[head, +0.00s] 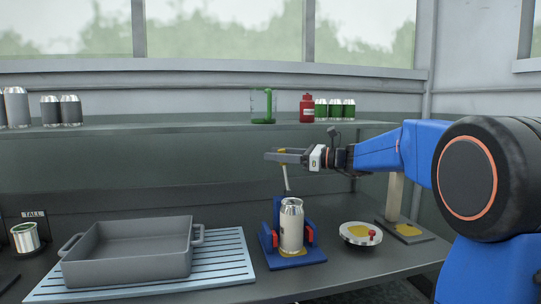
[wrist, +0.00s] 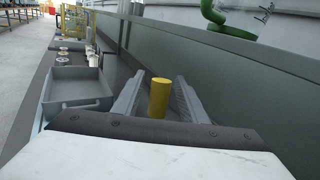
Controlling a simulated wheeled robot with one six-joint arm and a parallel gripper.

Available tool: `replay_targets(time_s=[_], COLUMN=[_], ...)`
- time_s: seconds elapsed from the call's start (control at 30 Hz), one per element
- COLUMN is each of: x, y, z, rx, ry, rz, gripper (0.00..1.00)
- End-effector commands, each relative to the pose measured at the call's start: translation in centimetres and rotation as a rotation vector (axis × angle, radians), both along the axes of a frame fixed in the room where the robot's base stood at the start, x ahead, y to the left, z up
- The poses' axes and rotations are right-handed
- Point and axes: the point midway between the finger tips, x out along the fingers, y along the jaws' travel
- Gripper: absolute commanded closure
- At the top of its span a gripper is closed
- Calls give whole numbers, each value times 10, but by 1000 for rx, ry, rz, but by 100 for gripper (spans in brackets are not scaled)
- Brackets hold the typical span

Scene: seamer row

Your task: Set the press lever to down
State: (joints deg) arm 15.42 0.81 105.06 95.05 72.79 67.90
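The press (head: 292,250) is a blue stand with red side pieces, and a silver can (head: 291,222) stands upright on it. Its thin pale lever (head: 286,180) rises nearly upright behind the can, leaning slightly left at the top. My gripper (head: 274,157) is at the lever's top end, pointing left. In the wrist view, the yellow lever knob (wrist: 159,97) is between the two fingers of my gripper (wrist: 161,77). Gaps show on both sides of the knob, so the fingers are open around it. The fingers partly hide the knob in the head view.
A grey bin (head: 130,252) sits on a slatted light-blue mat (head: 235,262) left of the press. A shelf behind holds a green jug (head: 262,106), a red bottle (head: 307,108) and several cans.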

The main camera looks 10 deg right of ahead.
Motion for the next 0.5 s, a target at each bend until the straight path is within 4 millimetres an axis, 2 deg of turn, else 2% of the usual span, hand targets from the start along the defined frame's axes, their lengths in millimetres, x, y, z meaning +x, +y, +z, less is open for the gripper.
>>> replay_targets(time_s=[0.2, 0.5], x=[11, 14], y=[17, 20], z=[0, 0], rx=[0, 1], ry=[0, 1], rz=[1, -1], gripper=[61, 61])
